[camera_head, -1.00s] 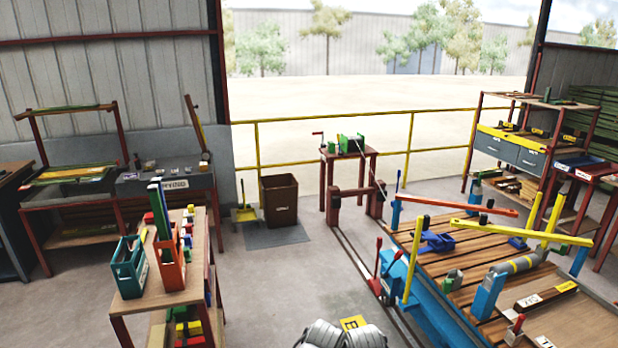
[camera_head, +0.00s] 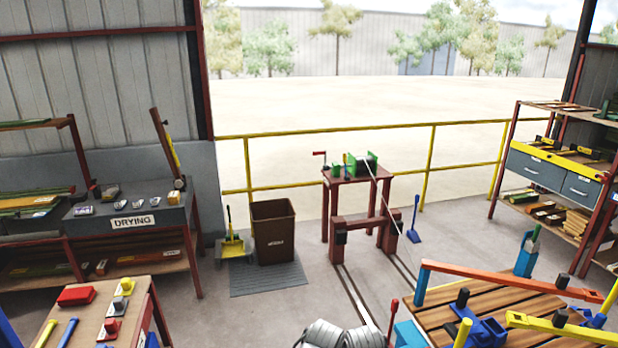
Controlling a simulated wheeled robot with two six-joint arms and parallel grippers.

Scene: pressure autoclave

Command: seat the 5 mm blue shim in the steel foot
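I cannot make out the 5 mm blue shim or the steel foot for certain in the head view. Blue metal fixtures (camera_head: 478,331) sit on the slatted wooden table (camera_head: 500,292) at the lower right, but none is clearly a shim.
A wooden-topped cart (camera_head: 66,308) with red and yellow items is at lower left. Behind it stands a DRYING bench (camera_head: 160,219). A brown bin (camera_head: 276,232) and a small red table (camera_head: 352,175) stand before a yellow railing (camera_head: 300,131). Open floor lies between.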

